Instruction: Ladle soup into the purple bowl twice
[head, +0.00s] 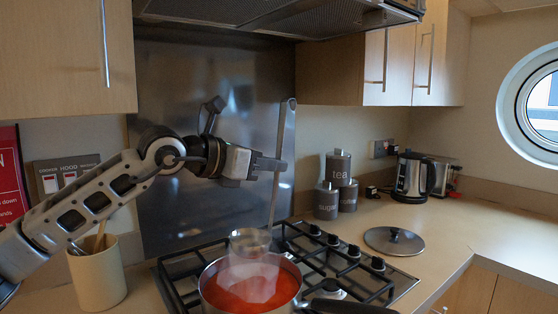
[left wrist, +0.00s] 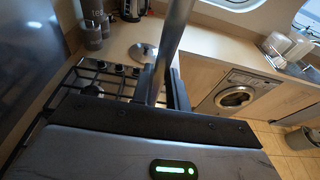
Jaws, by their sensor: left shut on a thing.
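My left gripper (head: 272,165) is shut on the long handle of a metal ladle (head: 275,196). The handle also runs up between the fingers in the left wrist view (left wrist: 174,40). The ladle's cup (head: 250,239) hangs low over a pot (head: 207,288) of red soup (head: 226,294) on the hob. A pale pink, translucent faceted shape (head: 248,277) lies below the cup in the pot; I cannot tell what it is. I do not see a purple bowl in either view. My right gripper is not in view.
A gas hob (head: 330,258) with black grates surrounds the pot, whose dark handle (head: 350,307) points right. A lid (head: 393,241), grey canisters (head: 326,201) and a kettle (head: 413,178) stand right. A utensil crock (head: 97,277) is left. The right worktop (head: 465,222) is mostly clear.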

